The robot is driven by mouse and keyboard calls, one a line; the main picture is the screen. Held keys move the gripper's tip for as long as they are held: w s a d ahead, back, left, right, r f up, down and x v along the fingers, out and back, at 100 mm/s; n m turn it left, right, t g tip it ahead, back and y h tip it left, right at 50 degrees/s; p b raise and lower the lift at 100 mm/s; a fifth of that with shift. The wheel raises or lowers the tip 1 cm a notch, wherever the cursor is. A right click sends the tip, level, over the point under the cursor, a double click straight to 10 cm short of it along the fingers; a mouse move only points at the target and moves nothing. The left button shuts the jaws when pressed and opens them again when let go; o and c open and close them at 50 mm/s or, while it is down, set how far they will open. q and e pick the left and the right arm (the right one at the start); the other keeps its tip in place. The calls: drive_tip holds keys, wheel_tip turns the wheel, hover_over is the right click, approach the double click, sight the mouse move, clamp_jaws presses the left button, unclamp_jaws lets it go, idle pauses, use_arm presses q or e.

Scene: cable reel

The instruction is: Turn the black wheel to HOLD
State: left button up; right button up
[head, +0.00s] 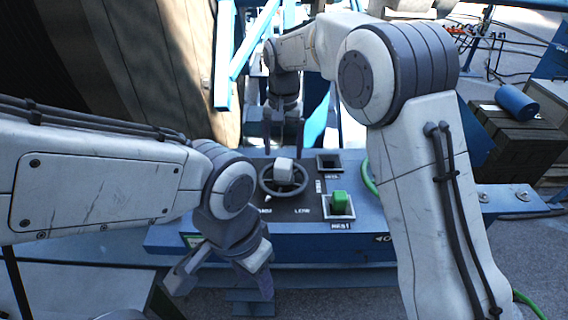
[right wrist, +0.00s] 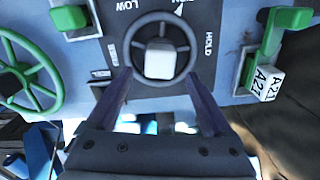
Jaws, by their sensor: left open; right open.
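The black wheel (head: 284,194) sits on a dark plate on the blue panel, with a white block-shaped hub (head: 284,166) at its centre. In the right wrist view the wheel (right wrist: 127,48) is above the fingertips, with HOLD printed to its right and LOW at upper left. A small white mark (right wrist: 180,10) shows at the wheel's upper right edge, beside a partly cut-off label. My right gripper (head: 283,146) is open and empty just behind the wheel, its spread fingers (right wrist: 156,78) pointing at it. My left gripper (head: 221,282) is open and empty, low in front of the panel.
A green switch (head: 340,203) is right of the wheel, near a dark square recess (head: 329,163). The right wrist view shows a green handwheel (right wrist: 50,70), a green lever (right wrist: 290,18) and a white A21 tag (right wrist: 268,84). A large wooden reel (head: 130,60) stands at back left.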

sight(284, 162)
wheel_tip(284, 162, down, 7)
drive_tip(key=shift+r+p, duration=0.2)
drive_tip(key=shift+p, duration=0.45)
clamp_jaws()
